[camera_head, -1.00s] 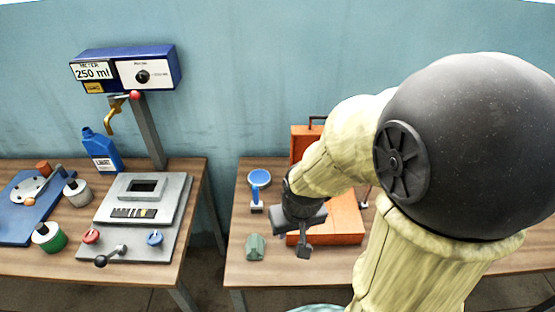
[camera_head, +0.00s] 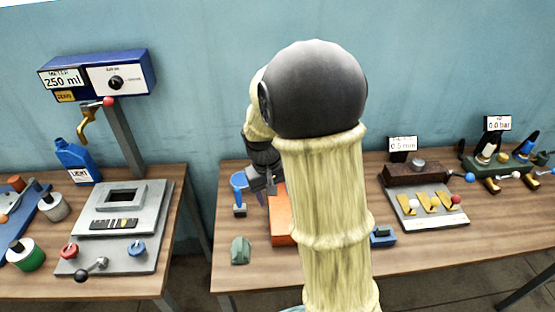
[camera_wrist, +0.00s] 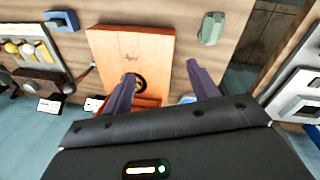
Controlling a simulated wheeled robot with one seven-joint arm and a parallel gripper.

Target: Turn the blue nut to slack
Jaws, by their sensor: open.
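Several blue parts are in the head view, and I cannot tell for sure which is the nut. A round blue knob (camera_head: 137,248) sits on the grey plate (camera_head: 110,262) of the left bench, right of a red knob (camera_head: 69,250). A small blue block (camera_head: 383,235) lies on the right bench, and it also shows in the wrist view (camera_wrist: 62,20). My gripper (camera_head: 262,186) is over the right bench, by the orange case (camera_head: 282,225). In the wrist view my gripper (camera_wrist: 162,82) is open and empty above the case (camera_wrist: 150,55), away from the blue knob.
A black-handled lever (camera_head: 90,270) stands at the plate's front. A blue meter (camera_head: 97,75) rises behind it. A green block (camera_head: 240,250) and a blue round-headed tool (camera_head: 239,185) are near the case. A gap separates the benches.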

